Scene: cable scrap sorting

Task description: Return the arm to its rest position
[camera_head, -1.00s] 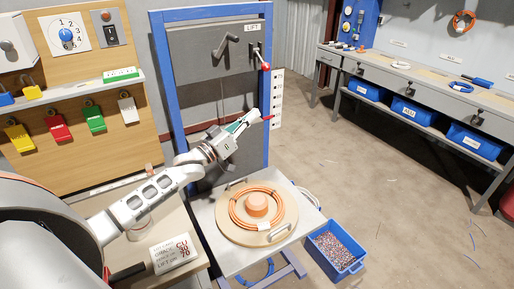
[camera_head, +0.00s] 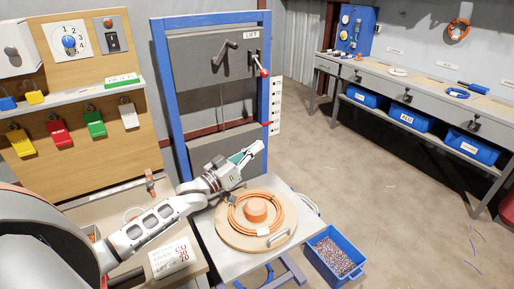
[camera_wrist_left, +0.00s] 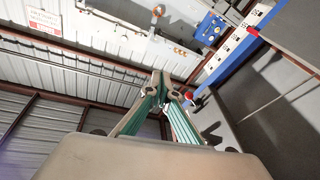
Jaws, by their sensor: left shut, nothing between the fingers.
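My left arm comes in from the lower left in the head view. Its gripper (camera_head: 258,147) is shut and empty, with the fingers pointing up and right. It is in front of the grey lift panel, above the back edge of the metal platform. In the left wrist view the two green-sided fingers (camera_wrist_left: 165,88) meet at their tips with nothing between them. My right gripper is not in view.
An orange cable coil (camera_head: 275,203) lies on a round wooden board on the platform beneath the gripper. The blue lift frame (camera_head: 165,75) with a red-tipped lever (camera_head: 263,70) stands behind. A blue bin (camera_head: 335,255) of scrap is on the floor.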

